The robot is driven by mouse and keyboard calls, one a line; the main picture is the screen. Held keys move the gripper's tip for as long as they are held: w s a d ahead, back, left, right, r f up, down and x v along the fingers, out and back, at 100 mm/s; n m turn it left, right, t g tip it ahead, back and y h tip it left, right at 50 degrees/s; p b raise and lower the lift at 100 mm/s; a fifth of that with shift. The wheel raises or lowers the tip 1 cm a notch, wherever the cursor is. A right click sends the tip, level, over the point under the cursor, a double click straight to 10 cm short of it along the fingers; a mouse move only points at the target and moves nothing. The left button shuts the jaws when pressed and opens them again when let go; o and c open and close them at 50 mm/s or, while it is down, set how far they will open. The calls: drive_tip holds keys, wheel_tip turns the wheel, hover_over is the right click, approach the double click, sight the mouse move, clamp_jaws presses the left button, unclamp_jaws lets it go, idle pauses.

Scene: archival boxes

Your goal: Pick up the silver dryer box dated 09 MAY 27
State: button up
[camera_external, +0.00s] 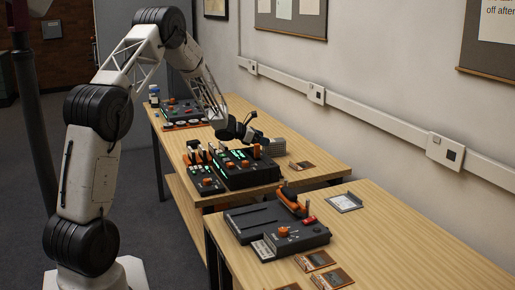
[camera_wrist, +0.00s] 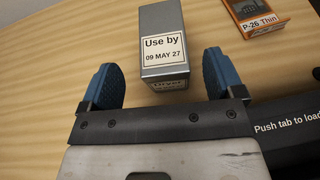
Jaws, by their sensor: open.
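The silver dryer box (camera_wrist: 162,20) shows in the wrist view at the top middle. Its label reads "Use by 09 MAY 27", and "Dryer" is partly visible on its near end. My gripper (camera_wrist: 160,72) is open, with one blue fingertip on each side of the box's near part in the picture and a visible gap on both sides. I cannot tell how far above the box the fingers are. In the external view my gripper (camera_external: 252,128) is over the far table, and a small grey block beside it may be the box.
An orange "P-26 Thin" box (camera_wrist: 257,15) lies right of the silver box. A dark device reading "Push tab to load" (camera_wrist: 290,125) is at the lower right. In the external view, black devices with orange parts (camera_external: 240,168) crowd the far table (camera_external: 325,166); another stands on the near table.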

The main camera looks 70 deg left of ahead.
sight(272, 140)
drive_tip(key=shift+x, duration=2.6)
drive_tip(key=shift+d, duration=0.15)
drive_tip(key=c, duration=1.2)
drive_tip(key=shift+o, duration=0.2)
drive_tip(key=shift+r, duration=0.1)
drive_tip(key=shift+r, duration=4.9)
